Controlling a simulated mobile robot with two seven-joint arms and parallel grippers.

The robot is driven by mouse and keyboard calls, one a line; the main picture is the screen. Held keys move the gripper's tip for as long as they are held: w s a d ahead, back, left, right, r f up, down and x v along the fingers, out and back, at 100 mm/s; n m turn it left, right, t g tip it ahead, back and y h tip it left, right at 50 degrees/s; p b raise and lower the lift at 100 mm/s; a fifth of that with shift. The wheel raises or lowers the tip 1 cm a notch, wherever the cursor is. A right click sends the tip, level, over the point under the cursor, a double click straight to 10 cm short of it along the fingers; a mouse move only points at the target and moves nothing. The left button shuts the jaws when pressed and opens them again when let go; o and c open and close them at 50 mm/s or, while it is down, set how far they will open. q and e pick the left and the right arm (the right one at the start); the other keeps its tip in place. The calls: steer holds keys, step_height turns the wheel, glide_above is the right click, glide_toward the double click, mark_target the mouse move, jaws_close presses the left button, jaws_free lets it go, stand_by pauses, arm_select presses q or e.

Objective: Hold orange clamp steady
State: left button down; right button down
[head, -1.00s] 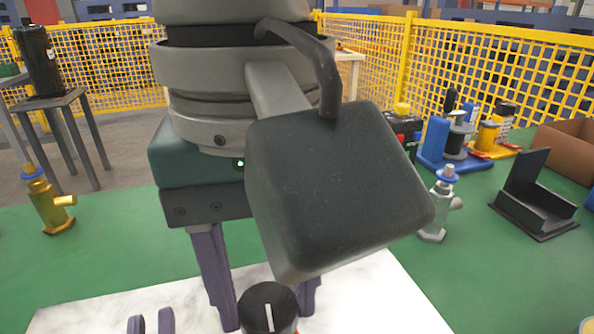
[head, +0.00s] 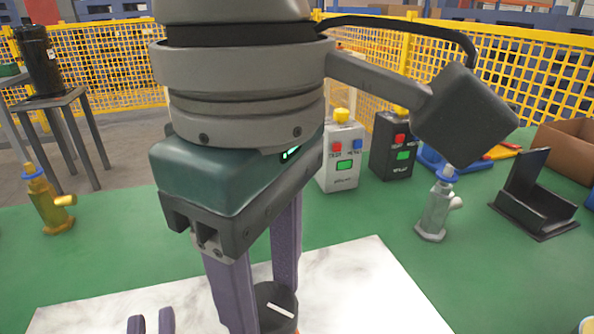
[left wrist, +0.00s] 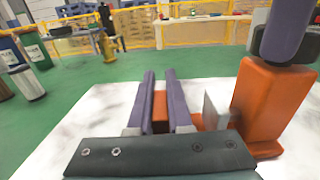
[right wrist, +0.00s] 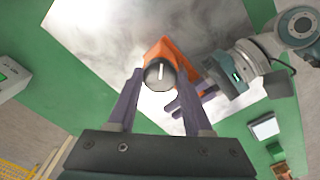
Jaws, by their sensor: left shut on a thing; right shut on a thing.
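The orange clamp stands on a white marbled slab (head: 375,285). In the left wrist view its orange upright body (left wrist: 270,105) is at the right, with a grey metal block beside it. My left gripper (left wrist: 160,88) is shut on a low orange part of the clamp; only its purple fingertips (head: 151,325) show at the bottom of the head view. My right gripper (right wrist: 161,76) comes down from above and is shut on the black knob (right wrist: 158,75) with a white line on top. The knob (head: 275,305) also shows in the head view, where the orange body is mostly hidden.
A gold valve (head: 48,205) stands at left and a silver valve (head: 436,212) at right on the green table. A white control box (head: 342,170) and a black one (head: 392,150) stand behind. A black holder (head: 535,200) is at far right.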

mark_target(268, 304)
steer(key=shift+n, duration=0.7)
steer(key=shift+c, duration=1.5)
jaws_free()
step_height(268, 304, up, 8)
steer(key=shift+f, duration=0.25)
